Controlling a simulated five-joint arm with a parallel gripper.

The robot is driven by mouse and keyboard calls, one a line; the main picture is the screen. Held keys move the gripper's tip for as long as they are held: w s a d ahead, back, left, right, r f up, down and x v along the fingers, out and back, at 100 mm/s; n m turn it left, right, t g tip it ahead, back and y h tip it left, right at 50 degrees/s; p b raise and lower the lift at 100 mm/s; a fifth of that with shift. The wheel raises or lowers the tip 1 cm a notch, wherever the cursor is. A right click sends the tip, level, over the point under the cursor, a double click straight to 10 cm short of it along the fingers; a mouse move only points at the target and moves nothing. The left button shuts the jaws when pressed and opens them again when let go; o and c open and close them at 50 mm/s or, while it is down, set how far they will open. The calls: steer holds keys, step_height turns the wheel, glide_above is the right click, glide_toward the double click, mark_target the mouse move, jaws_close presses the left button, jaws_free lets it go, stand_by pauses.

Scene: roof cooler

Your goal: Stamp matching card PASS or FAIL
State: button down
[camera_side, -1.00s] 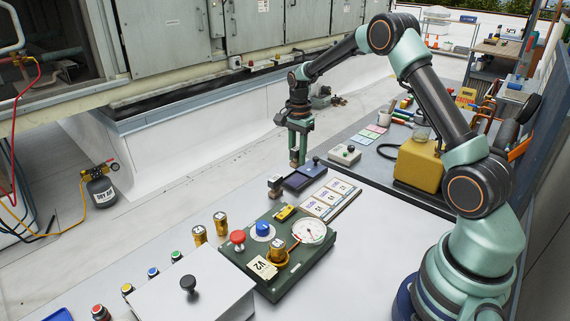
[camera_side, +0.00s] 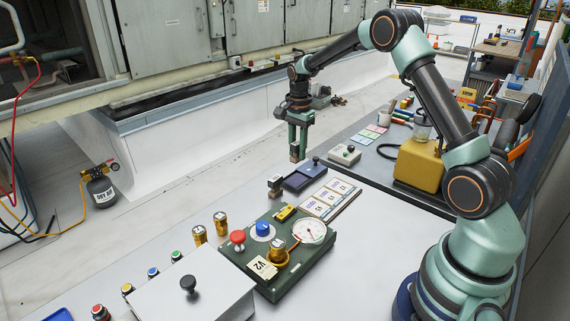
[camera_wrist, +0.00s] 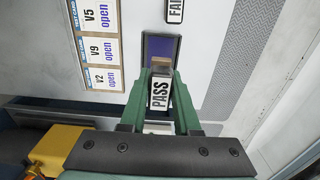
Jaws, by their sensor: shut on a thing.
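My gripper (camera_side: 297,148) is shut on the PASS stamp (camera_wrist: 160,93), whose label faces the wrist camera. In the side view the stamp's lower end hangs just beyond the dark ink pad (camera_side: 297,181), apparently above the bench. In the wrist view the purple pad (camera_wrist: 153,46) shows past the stamp. The FAIL stamp (camera_side: 275,186) stands beside the pad; its label also shows in the wrist view (camera_wrist: 175,10). Three test cards lie in a row on a board (camera_side: 357,193). In the wrist view they are the V5 card (camera_wrist: 98,16), V9 card (camera_wrist: 101,47) and V2 card (camera_wrist: 102,78), each reading "open".
A green test fixture (camera_side: 240,256) with a gauge (camera_side: 310,231), red and blue knobs and a V2 tag (camera_side: 262,268) stands nearer the camera. A grey box with a black knob (camera_side: 188,284) and brass valves (camera_side: 220,222) are left of it. A yellow container (camera_side: 420,165) stands right.

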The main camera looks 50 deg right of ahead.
glide_toward(324, 194)
steer(key=w, duration=0.1)
steer(key=shift+s+f, duration=0.15)
steer(key=shift+s, duration=0.25)
steer(key=shift+f, duration=2.55)
steer(key=shift+f, duration=0.4)
step_height(324, 194, up, 7)
stand_by(0.4)
